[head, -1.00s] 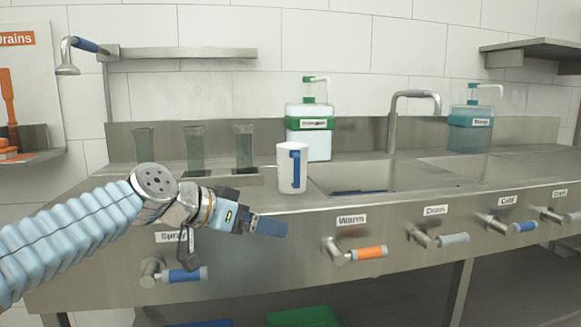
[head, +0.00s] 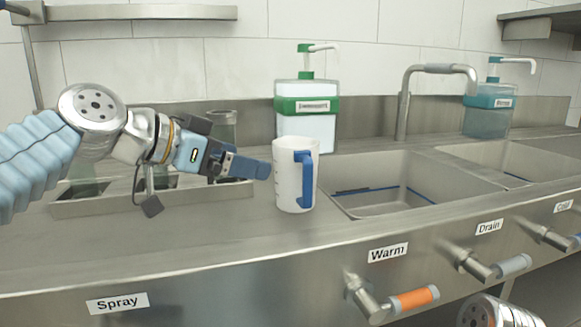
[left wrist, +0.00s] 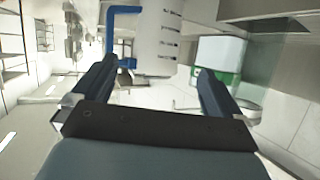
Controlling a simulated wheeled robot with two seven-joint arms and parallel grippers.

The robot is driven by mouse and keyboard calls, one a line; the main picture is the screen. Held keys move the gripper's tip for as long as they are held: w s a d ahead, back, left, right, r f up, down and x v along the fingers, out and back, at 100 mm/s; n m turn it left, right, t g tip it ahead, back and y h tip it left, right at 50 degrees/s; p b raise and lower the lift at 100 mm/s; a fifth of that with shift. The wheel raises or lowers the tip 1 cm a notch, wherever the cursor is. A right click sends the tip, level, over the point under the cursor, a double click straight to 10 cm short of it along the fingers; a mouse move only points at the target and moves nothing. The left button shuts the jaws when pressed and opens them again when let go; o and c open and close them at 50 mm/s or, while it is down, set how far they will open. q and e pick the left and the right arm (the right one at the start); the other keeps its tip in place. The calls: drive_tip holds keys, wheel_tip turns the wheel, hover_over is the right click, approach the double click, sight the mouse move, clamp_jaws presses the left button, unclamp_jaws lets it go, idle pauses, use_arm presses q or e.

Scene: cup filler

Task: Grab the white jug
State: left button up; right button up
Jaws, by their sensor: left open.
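The white jug (head: 292,178) stands upright on the steel counter, left of the sink, with its blue handle (head: 307,180) facing right and toward me. My left gripper (head: 262,169) is just left of the jug at about its upper half, fingers pointing at it. In the left wrist view the gripper (left wrist: 153,88) is open, with a finger on each side and nothing between them. The jug (left wrist: 158,40) shows there ahead of the fingers, beyond the tips, with its handle at the left. Part of my right arm shows at the lower right of the head view; its gripper is out of frame.
A green-banded soap dispenser (head: 306,115) stands behind the jug, and a teal one (head: 488,108) at the back right. A steel faucet (head: 402,115) rises behind the sink (head: 385,185). A rack with glasses (head: 150,203) lies below my left arm. Valve handles line the counter front.

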sight(278, 167)
use_arm(q)
drive_tip(key=p+x, duration=0.2)
drive_tip(key=x, duration=0.5)
drive_tip(key=shift+d, duration=0.15)
drive_tip(key=p+x, duration=0.2)
drive_tip(key=x, duration=0.1)
drive_tip(key=p+x, duration=0.1)
drive_tip(key=shift+w+d+r, duration=0.2)
drive_tip(key=shift+d+r, duration=0.05)
drive_tip(key=shift+d, duration=0.1)
drive_tip(key=shift+w+d+f, duration=0.25)
drive_tip(key=shift+w+f, duration=0.05)
drive_tip(key=c, duration=0.8)
